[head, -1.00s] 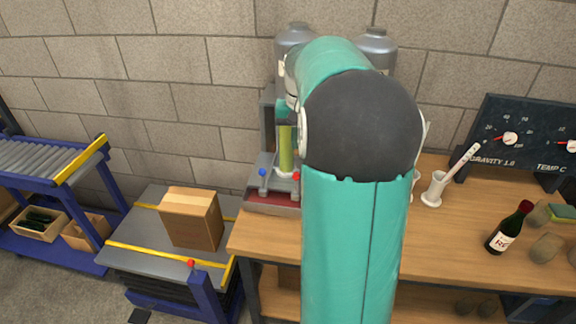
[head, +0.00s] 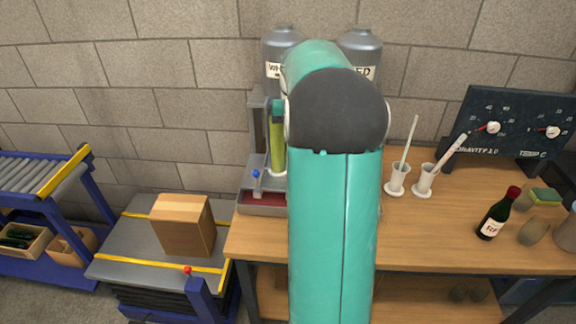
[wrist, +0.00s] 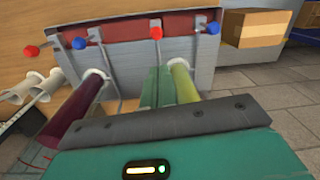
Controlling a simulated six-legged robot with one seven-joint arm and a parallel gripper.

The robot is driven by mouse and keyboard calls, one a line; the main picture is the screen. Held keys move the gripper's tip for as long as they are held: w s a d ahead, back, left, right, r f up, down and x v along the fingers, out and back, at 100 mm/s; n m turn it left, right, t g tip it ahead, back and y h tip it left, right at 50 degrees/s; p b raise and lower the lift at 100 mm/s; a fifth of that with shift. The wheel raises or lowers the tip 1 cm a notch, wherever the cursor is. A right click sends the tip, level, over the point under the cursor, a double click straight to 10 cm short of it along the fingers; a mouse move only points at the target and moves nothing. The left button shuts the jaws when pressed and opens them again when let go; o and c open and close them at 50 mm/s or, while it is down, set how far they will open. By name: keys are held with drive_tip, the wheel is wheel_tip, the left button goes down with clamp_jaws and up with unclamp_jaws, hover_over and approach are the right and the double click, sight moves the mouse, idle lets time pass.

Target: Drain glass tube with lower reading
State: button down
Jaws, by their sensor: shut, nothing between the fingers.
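A yellow-green glass tube (head: 277,150) stands in a grey rack (head: 258,130) on the bench; it also shows in the wrist view (wrist: 184,82). A dark red tube (wrist: 82,108) stands left of it in the wrist view and is hidden behind my arm in the head view. My gripper (wrist: 157,70) is shut and empty between the tubes, close beside the yellow-green one, pointing toward the middle red knob. Contact cannot be told. Liquid levels are unclear.
Two grey tanks (head: 281,50) (head: 361,52) stand behind the rack. White holders (head: 397,181) (head: 424,182) hold slim stems. A dial board (head: 515,128) and wine bottle (head: 497,214) are at right. A cardboard box (head: 183,225) sits on a lift table at left.

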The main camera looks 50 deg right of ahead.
wheel_tip(320, 180, down, 10)
drive_tip(key=shift+a, duration=0.25)
idle(0.3)
drive_tip(key=shift+w, duration=0.1)
